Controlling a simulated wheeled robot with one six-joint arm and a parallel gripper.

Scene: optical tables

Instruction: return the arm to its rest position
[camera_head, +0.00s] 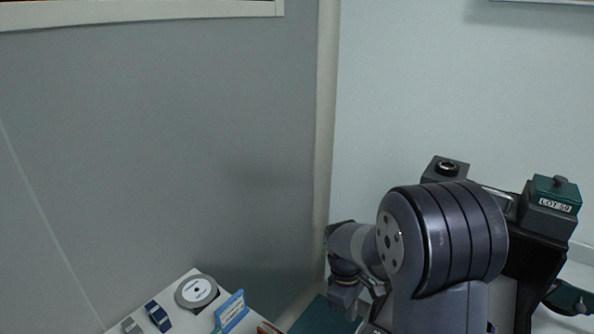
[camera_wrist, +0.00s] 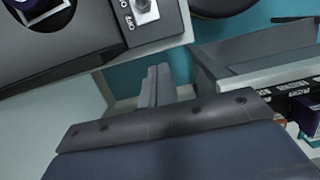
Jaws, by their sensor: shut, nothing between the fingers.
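My arm stands at the lower right of the head view, bent at a large dark joint. Its wrist end and my gripper (camera_head: 346,302) hang down to the left of that joint, partly cut off by the bottom edge. In the wrist view my gripper (camera_wrist: 158,85) points away from the camera, with its two fingers together and nothing between them.
A white table (camera_head: 176,285) at lower left bears a round grey disc (camera_head: 197,292), a blue item (camera_head: 158,316) and a blue-and-white card (camera_head: 230,311). A green box labelled LOT 50 (camera_head: 552,206) stands right of my arm. A dark device (camera_wrist: 90,35) fills the wrist view's upper left.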

